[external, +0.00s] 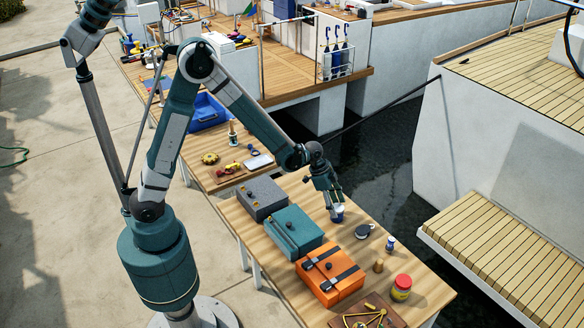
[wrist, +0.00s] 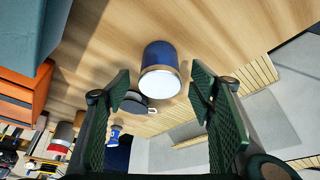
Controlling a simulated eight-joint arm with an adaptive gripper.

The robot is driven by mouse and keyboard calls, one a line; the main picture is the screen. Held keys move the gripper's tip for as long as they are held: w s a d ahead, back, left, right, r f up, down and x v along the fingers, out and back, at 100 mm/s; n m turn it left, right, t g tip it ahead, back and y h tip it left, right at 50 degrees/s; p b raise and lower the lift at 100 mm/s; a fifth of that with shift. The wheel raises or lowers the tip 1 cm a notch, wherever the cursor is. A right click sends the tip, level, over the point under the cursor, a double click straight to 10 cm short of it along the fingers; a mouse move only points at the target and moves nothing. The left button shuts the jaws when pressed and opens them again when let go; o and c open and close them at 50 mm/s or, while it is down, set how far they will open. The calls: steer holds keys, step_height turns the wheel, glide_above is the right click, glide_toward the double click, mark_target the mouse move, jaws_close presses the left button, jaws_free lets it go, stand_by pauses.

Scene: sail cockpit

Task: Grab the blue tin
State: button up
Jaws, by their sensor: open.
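The blue tin (wrist: 158,56) is a short dark blue cylinder with a pale round end and a brassy rim. In the wrist view it lies between and beyond my two green finger pads. In the external view the tin (external: 338,213) stands on the wooden table, partly hidden by my gripper. My gripper (wrist: 160,78) is open, with a finger on either side of the tin and visible space at both sides. In the external view my gripper (external: 334,204) points down at the tin.
Grey (external: 262,197), teal (external: 291,232) and orange (external: 330,275) boxes stand left of the tin. A dark round object (external: 364,231), a small blue-and-white can (external: 390,244) and a red-lidded jar (external: 401,287) stand nearer the front right. Water lies beyond the table's right edge.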

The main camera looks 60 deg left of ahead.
mark_target(338, 207)
steer(key=shift+x, duration=1.4)
steer(key=c, duration=1.1)
steer(key=shift+o, duration=0.2)
steer(key=shift+r, duration=0.1)
steer(key=shift+r+p, duration=0.55)
steer(key=shift+r, duration=4.4)
